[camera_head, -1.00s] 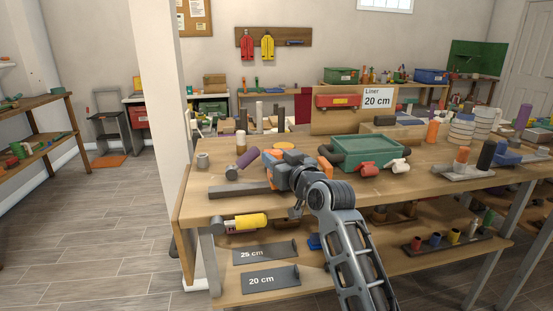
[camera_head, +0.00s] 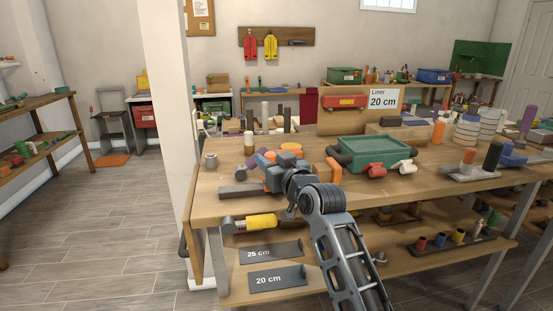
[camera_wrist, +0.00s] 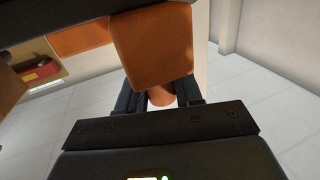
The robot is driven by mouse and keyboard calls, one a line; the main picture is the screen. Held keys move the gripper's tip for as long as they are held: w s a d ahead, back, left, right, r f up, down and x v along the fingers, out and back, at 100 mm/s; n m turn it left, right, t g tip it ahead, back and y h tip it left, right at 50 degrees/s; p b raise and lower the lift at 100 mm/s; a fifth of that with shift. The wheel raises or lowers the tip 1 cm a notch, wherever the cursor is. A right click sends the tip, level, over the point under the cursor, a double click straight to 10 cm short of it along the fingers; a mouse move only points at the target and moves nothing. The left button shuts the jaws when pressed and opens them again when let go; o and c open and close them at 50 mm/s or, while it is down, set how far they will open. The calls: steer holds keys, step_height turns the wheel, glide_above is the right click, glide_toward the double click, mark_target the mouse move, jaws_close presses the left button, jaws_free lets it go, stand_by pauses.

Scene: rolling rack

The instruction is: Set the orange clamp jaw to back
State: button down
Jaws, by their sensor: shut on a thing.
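In the wrist view the orange clamp jaw (camera_wrist: 155,48) shows as a large orange block just beyond my fingers. My gripper (camera_wrist: 161,95) is shut on a small orange piece at the lower end of this block. In the head view my gripper (camera_head: 272,176) is above the left part of the workbench, at a dark bar-shaped clamp body (camera_head: 238,191). A bit of orange (camera_head: 270,156) shows just behind the gripper. The arm and gripper hide most of the clamp there. I cannot tell the jaw's exact position along the clamp.
An orange block (camera_head: 333,168) and a green bin (camera_head: 375,150) stand right of the gripper. A grey ring-shaped part (camera_head: 211,160) is at the left. A yellow cylinder (camera_head: 262,221) sticks out below the tabletop edge. A white pillar (camera_head: 166,100) stands behind the bench's left end.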

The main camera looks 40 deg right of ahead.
steer(key=c, duration=0.8)
jaws_free()
steer(key=shift+b+v, duration=0.3)
steer(key=shift+v, duration=3.6)
